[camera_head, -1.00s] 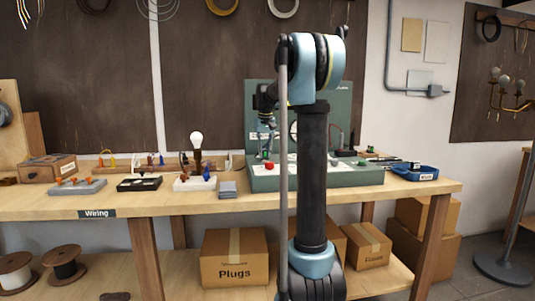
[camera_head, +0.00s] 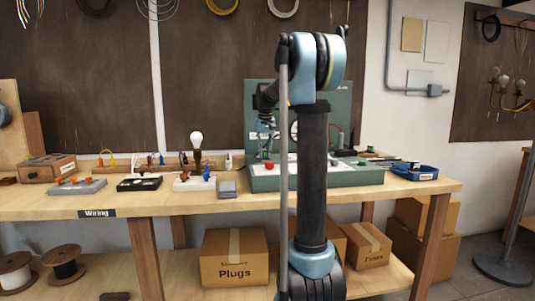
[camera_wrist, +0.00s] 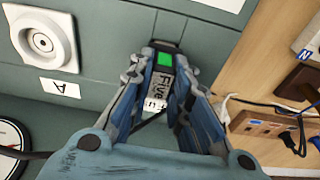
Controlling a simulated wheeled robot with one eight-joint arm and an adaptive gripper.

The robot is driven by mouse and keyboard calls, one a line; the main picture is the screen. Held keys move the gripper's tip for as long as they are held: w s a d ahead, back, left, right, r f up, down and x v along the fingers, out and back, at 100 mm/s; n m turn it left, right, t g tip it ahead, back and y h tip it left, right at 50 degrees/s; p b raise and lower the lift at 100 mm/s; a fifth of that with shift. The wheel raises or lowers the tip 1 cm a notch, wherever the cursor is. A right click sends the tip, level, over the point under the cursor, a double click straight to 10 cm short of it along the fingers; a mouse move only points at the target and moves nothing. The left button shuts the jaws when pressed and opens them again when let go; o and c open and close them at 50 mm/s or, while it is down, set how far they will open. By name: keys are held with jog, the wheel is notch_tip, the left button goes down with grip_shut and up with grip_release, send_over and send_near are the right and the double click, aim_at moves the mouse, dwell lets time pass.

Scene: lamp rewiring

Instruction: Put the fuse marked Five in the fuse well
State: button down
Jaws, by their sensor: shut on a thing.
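My gripper (camera_wrist: 163,62) is shut on the fuse marked Five (camera_wrist: 160,85), a dark piece with a green end and a white label, gripped between the blue fingers. A white square fitting with a round recess (camera_wrist: 43,41) is at the upper left of the wrist view, on the grey-green panel, apart from the fuse. I cannot tell whether it is the fuse well. A label "A" (camera_wrist: 60,90) is below it. In the head view my gripper (camera_head: 266,134) hangs in front of the green panel (camera_head: 257,92); the fuse is too small to make out there.
The panel's base has a red knob (camera_head: 268,165). A blue tray (camera_head: 415,174) stands at the bench's right end. A lamp bulb (camera_head: 196,139) and terminal blocks stand to the left. A wooden outlet block with a plugged cord (camera_wrist: 262,124) is at right in the wrist view.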

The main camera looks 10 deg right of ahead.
jog(key=shift+f, duration=0.4)
dwell(0.4)
jog(key=c, duration=1.4)
grip_release()
